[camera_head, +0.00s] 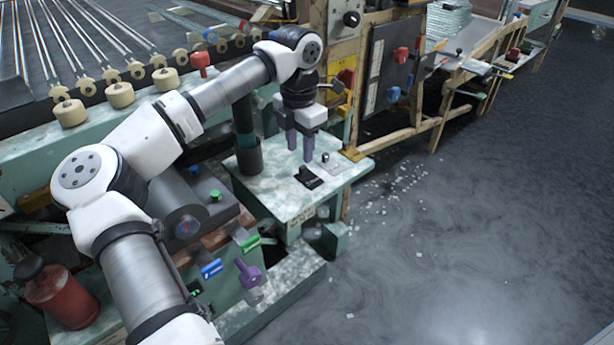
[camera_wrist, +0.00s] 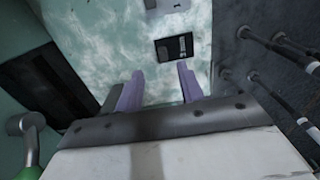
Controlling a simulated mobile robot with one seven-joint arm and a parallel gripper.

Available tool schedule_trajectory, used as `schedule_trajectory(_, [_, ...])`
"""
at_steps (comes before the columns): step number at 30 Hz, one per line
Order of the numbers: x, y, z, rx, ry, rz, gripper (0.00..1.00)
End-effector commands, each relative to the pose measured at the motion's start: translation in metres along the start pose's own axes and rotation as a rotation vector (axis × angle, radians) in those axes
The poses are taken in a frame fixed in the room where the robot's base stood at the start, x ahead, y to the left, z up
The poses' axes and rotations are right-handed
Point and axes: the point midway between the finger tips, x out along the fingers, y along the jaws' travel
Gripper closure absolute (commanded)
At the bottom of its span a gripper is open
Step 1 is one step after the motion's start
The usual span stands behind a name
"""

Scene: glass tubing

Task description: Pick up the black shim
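The black shim (camera_head: 308,177) is a small flat dark piece lying on the pale green mottled table top (camera_head: 262,190), near its front edge. In the wrist view the shim (camera_wrist: 173,48) shows as a dark rectangle with a lighter patch, beyond the fingertips. My gripper (camera_head: 300,150) hangs above the table, a little behind the shim in the head view. Its two purple fingers point down and stand apart with nothing between them. In the wrist view my gripper (camera_wrist: 158,84) is also open and empty, apart from the shim.
A small metal piece with a black knob (camera_head: 327,159) sits right of the shim. A dark cylinder (camera_head: 248,152) stands at the table's left. A machine with blue and green handles (camera_head: 212,269) is at the front left. Open floor (camera_head: 460,230) with scattered shards lies to the right.

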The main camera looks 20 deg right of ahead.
Motion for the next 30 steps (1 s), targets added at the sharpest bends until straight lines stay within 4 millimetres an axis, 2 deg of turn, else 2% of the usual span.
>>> schedule_trajectory(12, [0.049,-0.006,0.004,0.002,0.0,-0.001,0.62])
schedule_trajectory(19, [0.051,-0.006,0.004,0.001,-0.001,0.0,0.62])
schedule_trajectory(27, [0.051,-0.006,0.004,0.001,-0.001,0.0,0.97])
schedule_trajectory(30, [0.051,-0.006,0.004,0.001,-0.001,0.0,1.0])
